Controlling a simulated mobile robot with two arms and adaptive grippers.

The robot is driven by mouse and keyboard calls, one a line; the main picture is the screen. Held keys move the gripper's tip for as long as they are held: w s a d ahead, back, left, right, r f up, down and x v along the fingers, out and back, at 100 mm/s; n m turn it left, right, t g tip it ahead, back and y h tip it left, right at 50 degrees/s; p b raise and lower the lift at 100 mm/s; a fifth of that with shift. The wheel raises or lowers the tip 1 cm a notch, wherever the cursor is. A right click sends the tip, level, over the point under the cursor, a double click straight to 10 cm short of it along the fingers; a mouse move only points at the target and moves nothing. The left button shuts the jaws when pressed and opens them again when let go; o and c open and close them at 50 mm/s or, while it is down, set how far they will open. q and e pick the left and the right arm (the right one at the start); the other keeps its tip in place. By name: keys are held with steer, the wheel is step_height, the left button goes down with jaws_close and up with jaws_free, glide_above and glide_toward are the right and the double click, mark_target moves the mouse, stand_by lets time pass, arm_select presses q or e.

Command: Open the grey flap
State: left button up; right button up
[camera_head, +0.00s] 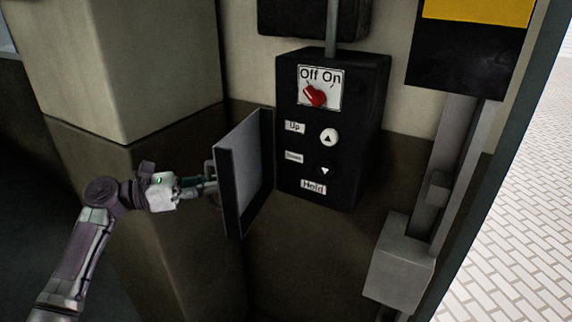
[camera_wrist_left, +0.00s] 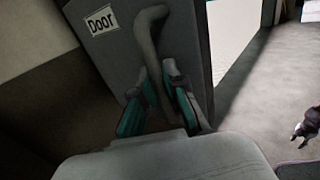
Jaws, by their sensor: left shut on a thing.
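The grey flap (camera_head: 244,172) stands swung out to the left of a black control box (camera_head: 345,185) in the head view, and the box's front is exposed. In the left wrist view the flap (camera_wrist_left: 185,45) fills the upper middle, with a "Door" label and a curved grey handle (camera_wrist_left: 150,35). My left gripper (camera_head: 210,187) is at the flap's outer side. In the wrist view its fingers (camera_wrist_left: 163,100) are closed around the lower part of the handle.
The box front carries a red Off/On knob (camera_head: 315,96), an up button (camera_head: 329,137) and a down button (camera_head: 325,170). A beige pillar (camera_head: 155,65) stands close behind my left arm. A grey metal bracket (camera_head: 400,262) is at the right, with a brick-patterned floor (camera_head: 510,230) beyond it.

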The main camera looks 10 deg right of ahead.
arm_select(q)
steer(key=shift+w+a+f, duration=0.1)
steer(key=shift+a+f, duration=0.05)
steer(key=shift+f, duration=0.1)
steer(key=shift+s+d+r, duration=0.15)
steer(key=shift+s+d, duration=0.2)
steer(key=w+a+m+g+b, duration=0.1)
steer(key=w+a+g+b, duration=0.1)
steer(key=b, duration=0.1)
steer(key=shift+w+a+r, duration=0.1)
steer(key=shift+w+a, duration=0.15)
steer(key=shift+w, duration=0.15)
steer(key=o, duration=1.7)
steer(key=shift+o, duration=0.2)
arm_select(e)
step_height(320, 180, down, 3)
steer(key=shift+s+a+r, duration=0.1)
steer(key=shift+a, duration=0.05)
steer(key=shift+d, duration=0.2)
